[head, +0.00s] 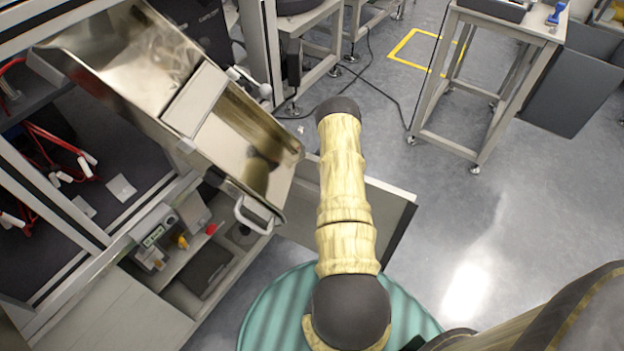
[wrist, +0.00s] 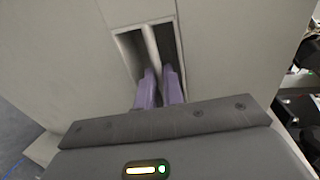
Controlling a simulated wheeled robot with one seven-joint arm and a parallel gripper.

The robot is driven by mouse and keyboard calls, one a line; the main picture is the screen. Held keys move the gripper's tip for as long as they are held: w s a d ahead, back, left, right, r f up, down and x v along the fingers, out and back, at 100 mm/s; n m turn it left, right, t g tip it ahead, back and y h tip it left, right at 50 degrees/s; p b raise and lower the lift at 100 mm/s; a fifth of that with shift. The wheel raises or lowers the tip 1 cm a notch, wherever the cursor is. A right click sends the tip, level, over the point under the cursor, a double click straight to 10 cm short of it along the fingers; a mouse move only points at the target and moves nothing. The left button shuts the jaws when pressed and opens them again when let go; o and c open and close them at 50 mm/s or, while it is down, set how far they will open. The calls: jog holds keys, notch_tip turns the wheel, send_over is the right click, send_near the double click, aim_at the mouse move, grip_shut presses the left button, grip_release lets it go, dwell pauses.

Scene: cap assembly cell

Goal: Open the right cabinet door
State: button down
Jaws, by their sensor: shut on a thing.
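The right cabinet door (head: 388,213) stands swung out from the cabinet, partly hidden behind my arm in the head view. The cabinet's interior (head: 205,262) is exposed to its left. In the wrist view, the door's pale panel (wrist: 75,55) fills most of the picture, with a recessed handle (wrist: 150,45) that has a thin upright bar between two dark slots. My gripper (wrist: 159,78) has its purple fingers in these slots, shut on the handle bar. In the head view, my arm hides the gripper and the handle.
A metal chute with a handle (head: 258,150) hangs over the cabinet at the upper left. A small device (head: 153,240) sits by the opening. A grey metal table (head: 510,25) stands at the upper right. The floor (head: 470,205) right of the door is clear.

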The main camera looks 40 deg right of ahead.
jog(key=shift+w+a, duration=0.1)
jog(key=shift+w, duration=0.05)
jog(key=c, duration=1.8)
grip_release()
jog(key=shift+r, duration=0.1)
